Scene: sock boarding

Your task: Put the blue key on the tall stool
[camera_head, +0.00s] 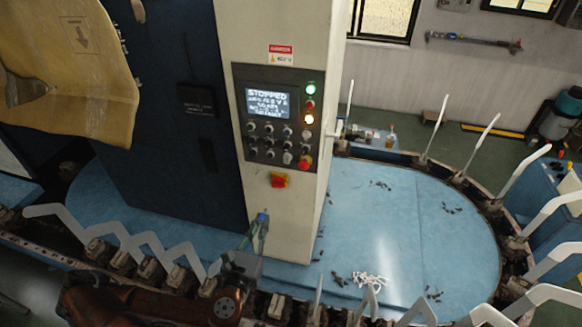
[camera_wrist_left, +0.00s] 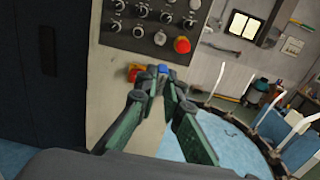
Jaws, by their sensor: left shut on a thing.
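My left gripper (camera_head: 260,222) is in front of the lower part of the cream machine column, its fingers pointing up. Its fingertips are closed on a small blue thing, the blue key (camera_head: 262,216), of which only a small part shows. In the left wrist view the blue key (camera_wrist_left: 163,69) sits between the green-and-black fingertips of the left gripper (camera_wrist_left: 161,76), in front of the column near the red and yellow switch. The tall stool cannot be made out in either view. My right gripper is not in view.
A light blue oval deck (camera_head: 400,225) is ringed by upright white sock boards (camera_head: 524,171). White string-like bits (camera_head: 369,279) and dark scraps lie on the deck.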

